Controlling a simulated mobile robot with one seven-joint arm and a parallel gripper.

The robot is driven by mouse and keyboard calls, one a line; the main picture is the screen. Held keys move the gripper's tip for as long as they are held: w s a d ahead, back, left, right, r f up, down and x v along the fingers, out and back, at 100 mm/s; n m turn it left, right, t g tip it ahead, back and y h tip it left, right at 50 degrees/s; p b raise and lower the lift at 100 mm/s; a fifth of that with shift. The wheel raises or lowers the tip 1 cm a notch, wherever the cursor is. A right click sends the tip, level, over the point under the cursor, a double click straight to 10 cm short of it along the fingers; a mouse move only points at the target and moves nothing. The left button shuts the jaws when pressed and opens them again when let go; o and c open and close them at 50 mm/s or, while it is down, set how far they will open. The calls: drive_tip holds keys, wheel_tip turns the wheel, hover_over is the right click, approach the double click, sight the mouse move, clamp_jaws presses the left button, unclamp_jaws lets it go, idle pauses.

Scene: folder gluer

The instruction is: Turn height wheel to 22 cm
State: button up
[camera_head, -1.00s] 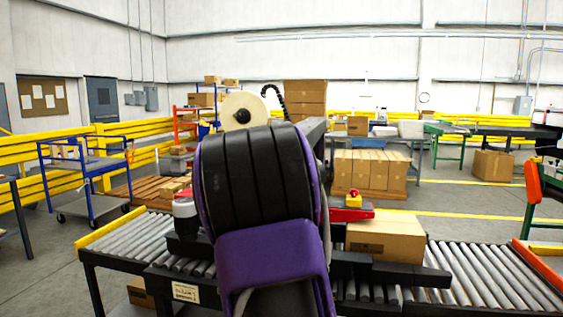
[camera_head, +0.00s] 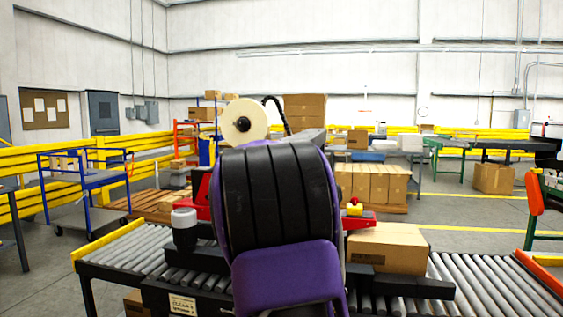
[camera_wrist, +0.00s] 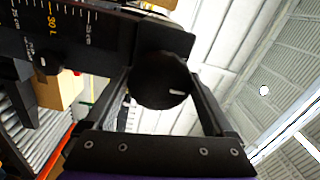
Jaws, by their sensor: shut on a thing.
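The height wheel (camera_wrist: 158,82) is a round black knob with a short white mark on its face, seen in the wrist view. The mark points to the right in the picture. My gripper (camera_wrist: 163,92) has one finger on each side of the knob and is shut on it. A black scale bar (camera_wrist: 85,28) with white ticks and an orange "30" runs beside the knob at the upper left. Its pointer reading cannot be made out. In the head view my arm hides the wheel and my gripper.
A roller conveyor (camera_head: 115,250) crosses the front, with a cardboard box (camera_head: 388,248) on it, right of my arm. A white tape roll (camera_head: 243,121) rises behind my arm. A blue cart (camera_head: 85,180) and yellow rails stand to the left. Open floor lies behind.

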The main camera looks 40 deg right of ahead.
idle(0.4)
drive_tip(key=o, duration=1.1)
drive_tip(key=shift+a, duration=0.1)
drive_tip(key=v, duration=1.2)
drive_tip(key=shift+w+r, duration=0.1)
